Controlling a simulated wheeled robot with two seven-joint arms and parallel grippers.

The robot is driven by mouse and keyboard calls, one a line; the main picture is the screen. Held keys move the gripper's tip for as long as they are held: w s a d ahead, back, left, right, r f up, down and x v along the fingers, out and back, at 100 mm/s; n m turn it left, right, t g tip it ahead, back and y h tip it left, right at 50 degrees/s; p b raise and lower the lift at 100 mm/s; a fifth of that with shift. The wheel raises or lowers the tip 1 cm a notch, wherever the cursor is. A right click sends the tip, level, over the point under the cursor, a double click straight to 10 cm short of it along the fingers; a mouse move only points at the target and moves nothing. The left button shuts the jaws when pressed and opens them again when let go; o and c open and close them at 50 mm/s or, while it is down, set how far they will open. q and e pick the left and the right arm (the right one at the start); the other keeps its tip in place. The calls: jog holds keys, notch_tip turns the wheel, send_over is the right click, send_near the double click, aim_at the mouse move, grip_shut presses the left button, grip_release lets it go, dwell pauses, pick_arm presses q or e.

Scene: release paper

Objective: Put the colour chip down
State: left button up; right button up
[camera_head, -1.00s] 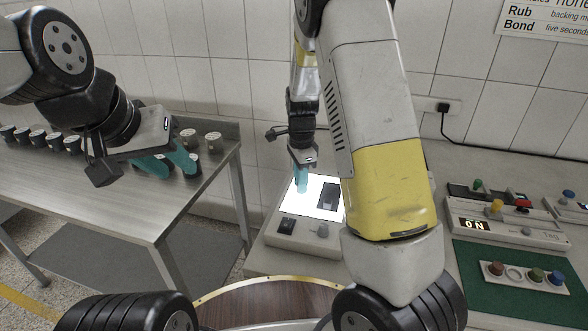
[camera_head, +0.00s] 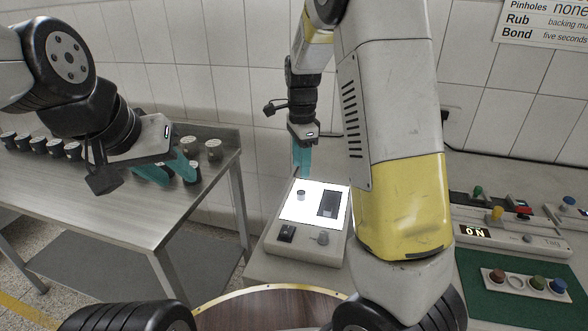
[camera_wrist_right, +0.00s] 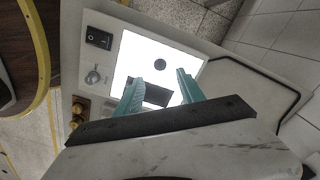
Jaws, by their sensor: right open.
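The colour chip looks like a small dark round piece (camera_head: 301,195) on the lit white panel of the light box (camera_head: 286,213). It also shows in the right wrist view (camera_wrist_right: 160,64), lying free on the panel. My right gripper (camera_head: 302,172) is above the panel's back edge, clear of the chip. In the right wrist view my right gripper (camera_wrist_right: 159,78) has its teal fingers spread with nothing between them.
A dark rectangular piece (camera_head: 329,204) lies on the panel beside the chip. A tray (camera_head: 503,285) with red, green and blue round pieces and one empty ring sits on the green mat (camera_head: 480,308). Several canisters (camera_head: 73,150) stand on the left metal table (camera_head: 120,215).

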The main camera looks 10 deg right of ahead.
jog(key=s+d+r+n+t+y, duration=0.2)
jog(key=s+r+n+t+y, duration=0.1)
jog(key=s+r+n, duration=0.7)
jog(key=s+d+r+n+t, duration=0.1)
jog(key=s+r+n+t, duration=0.2)
jog(key=s, duration=1)
jog(key=r+n, duration=0.1)
jog(key=n, duration=0.2)
jog(key=shift+r+h, duration=0.35)
jog(key=shift+h, duration=0.05)
